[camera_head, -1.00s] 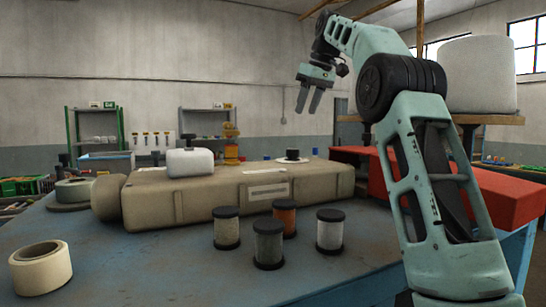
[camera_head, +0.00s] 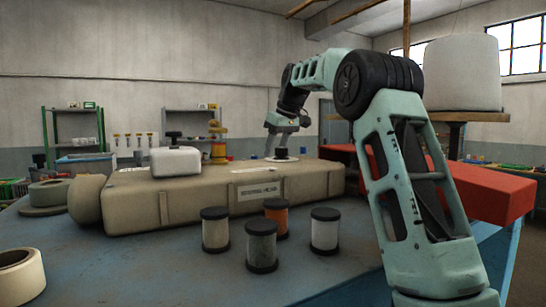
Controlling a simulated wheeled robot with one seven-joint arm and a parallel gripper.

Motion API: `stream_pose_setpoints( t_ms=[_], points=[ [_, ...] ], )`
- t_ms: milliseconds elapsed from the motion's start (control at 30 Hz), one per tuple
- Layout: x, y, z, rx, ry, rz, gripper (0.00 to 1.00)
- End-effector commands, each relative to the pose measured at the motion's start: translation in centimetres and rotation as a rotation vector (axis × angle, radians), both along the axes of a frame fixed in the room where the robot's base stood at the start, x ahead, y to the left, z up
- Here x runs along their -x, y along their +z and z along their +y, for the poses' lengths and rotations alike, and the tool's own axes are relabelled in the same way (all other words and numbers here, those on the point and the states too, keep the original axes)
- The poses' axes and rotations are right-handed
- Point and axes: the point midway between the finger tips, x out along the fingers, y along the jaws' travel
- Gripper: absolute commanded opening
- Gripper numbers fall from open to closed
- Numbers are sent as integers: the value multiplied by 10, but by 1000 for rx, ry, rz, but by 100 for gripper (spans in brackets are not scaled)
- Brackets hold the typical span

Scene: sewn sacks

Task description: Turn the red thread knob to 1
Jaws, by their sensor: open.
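A long beige machine body (camera_head: 215,206) lies on the blue table. On its top, towards the right end, sits a round white plate (camera_head: 296,157) with a dark knob, now largely covered by my gripper. My gripper (camera_head: 280,157) points down at this knob, its fingers open; I cannot tell whether they touch it. A white block (camera_head: 175,162) with a black knob (camera_head: 173,135) stands on the body's left part. A spool of orange-red thread (camera_head: 278,222) stands in front of the body. No knob shows a clear red colour, and the dial marks are too small to read.
Other spools stand beside the red one: a pale one (camera_head: 215,230), a grey one (camera_head: 261,247) and a white one (camera_head: 325,232). A tape roll (camera_head: 20,278) lies at front left. A red box-shaped part (camera_head: 490,195) lies behind my arm. The table's front middle is clear.

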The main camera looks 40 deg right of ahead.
Motion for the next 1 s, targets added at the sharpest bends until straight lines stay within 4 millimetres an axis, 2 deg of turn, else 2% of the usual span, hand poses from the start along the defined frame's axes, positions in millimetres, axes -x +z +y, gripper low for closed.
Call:
stream_pose_setpoints(
  t_ms=[233,567,600,733,767,1000],
  points=[
    [-11,-26,1,-1,0,2,44],
    [-13,-30,1,0,0,0,44],
    [-13,-30,1,0,0,0,41],
    [-12,-30,1,0,0,0,5],
    [-12,-30,1,0,0,0,0],
    [-12,-30,1,1,-9,0,0]
  ],
)
